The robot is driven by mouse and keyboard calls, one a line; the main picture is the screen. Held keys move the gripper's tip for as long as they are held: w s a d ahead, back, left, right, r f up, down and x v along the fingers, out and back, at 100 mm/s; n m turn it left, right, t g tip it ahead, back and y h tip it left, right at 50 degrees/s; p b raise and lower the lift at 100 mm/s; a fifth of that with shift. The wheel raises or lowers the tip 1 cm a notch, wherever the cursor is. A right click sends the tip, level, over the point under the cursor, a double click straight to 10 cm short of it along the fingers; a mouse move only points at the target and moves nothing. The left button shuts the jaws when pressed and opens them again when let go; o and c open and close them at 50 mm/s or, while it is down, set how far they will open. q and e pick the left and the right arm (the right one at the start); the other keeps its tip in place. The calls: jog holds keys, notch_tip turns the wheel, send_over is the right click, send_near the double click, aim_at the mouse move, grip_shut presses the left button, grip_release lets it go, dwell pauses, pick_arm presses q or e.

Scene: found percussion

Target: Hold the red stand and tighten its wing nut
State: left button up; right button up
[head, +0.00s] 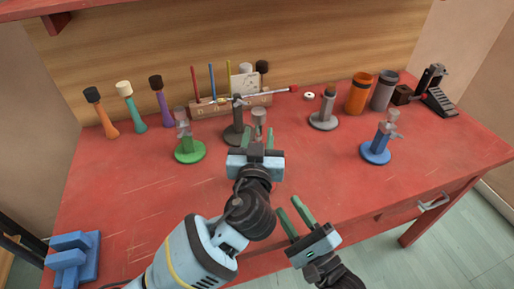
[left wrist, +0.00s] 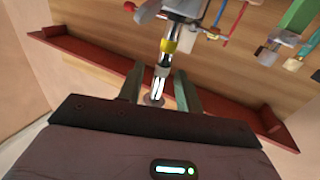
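I see no clearly red stand. A green stand (head: 188,151) and a blue stand (head: 376,152) stand on the table, each with a pale wing-shaped piece on top. My right gripper (head: 294,215) is open and empty near the front edge.
The red table (head: 130,190) has free room at front left and right. A rack (head: 215,108), several mallets (head: 123,95) and orange and grey cups (head: 360,93) line the back. A blue block fixture (head: 73,262) is at front left. A red shelf (left wrist: 75,48) crosses the wrist view.

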pick_arm(q)
jog(key=shift+w, duration=0.75)
jog(key=shift+c, duration=0.3)
grip_shut()
